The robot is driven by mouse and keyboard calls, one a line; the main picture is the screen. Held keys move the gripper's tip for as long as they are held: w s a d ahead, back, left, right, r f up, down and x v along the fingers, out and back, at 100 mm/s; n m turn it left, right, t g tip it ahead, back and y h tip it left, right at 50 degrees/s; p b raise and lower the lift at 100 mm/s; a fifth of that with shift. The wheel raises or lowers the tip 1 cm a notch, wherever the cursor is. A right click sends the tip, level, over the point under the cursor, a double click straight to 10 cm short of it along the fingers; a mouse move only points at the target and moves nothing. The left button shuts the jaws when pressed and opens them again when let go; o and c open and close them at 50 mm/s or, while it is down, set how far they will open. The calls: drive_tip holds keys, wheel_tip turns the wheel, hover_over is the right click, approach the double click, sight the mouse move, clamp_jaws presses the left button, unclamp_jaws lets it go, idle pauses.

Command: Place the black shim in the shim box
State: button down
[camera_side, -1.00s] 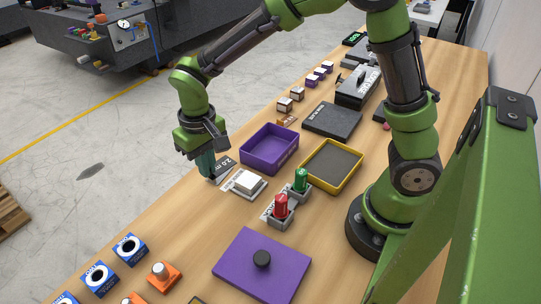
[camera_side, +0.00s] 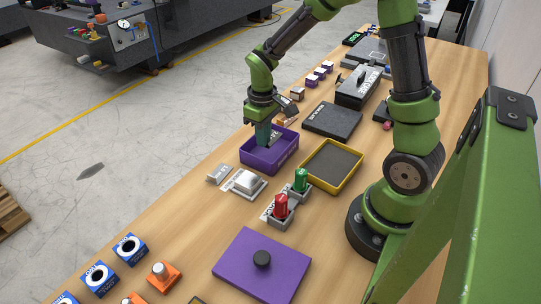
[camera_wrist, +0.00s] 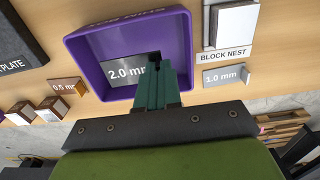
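The black shim, a dark plate marked 2.0 mm, is inside the outline of the purple shim box in the wrist view (camera_wrist: 128,72). It also shows partly in the side view (camera_side: 274,138). The shim box (camera_side: 256,161) is open-topped, with its near wall facing the camera; its rim also shows in the wrist view (camera_wrist: 187,50). My gripper (camera_wrist: 156,66) reaches down into the box, its teal fingers closed at the shim's raised dark tab. Whether the shim touches the box floor is hidden.
A grey 1.0 mm shim (camera_wrist: 226,76) and the block nest (camera_side: 245,184) lie near the box. A bronze 0.5 mm shim (camera_wrist: 62,87) is on the other side. A yellow-rimmed tray (camera_side: 331,164) and a dark plate (camera_side: 332,120) sit close by.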

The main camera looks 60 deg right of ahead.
drive_tip(key=shift+f, duration=2.4)
drive_tip(key=shift+f, duration=0.1)
drive_tip(key=c, duration=1.3)
unclamp_jaws()
wheel_tip(320, 180, up, 11)
drive_tip(key=shift+r, duration=0.75)
drive_tip(key=s+a+r+m+t, duration=0.1)
drive_tip(key=s+a+r+t, duration=0.1)
drive_tip(key=s+r, duration=0.1)
drive_tip(key=s+a+r+m+t+y, duration=0.1)
drive_tip(key=s+a+r+t, duration=0.1)
drive_tip(key=s+a+r, duration=0.1)
drive_tip(key=s+a+r+m+t+y, duration=0.1)
drive_tip(key=s+a+r+m+t, duration=0.1)
drive_tip(key=s+a+r+t, duration=0.1)
drive_tip(key=shift+s+a+r, duration=0.1)
drive_tip(key=shift+s+r, duration=0.3)
drive_tip(key=shift+s, duration=0.25)
drive_tip(key=shift+s+a+r, duration=0.1)
drive_tip(key=shift+s+r, duration=0.3)
drive_tip(key=shift+s, duration=0.25)
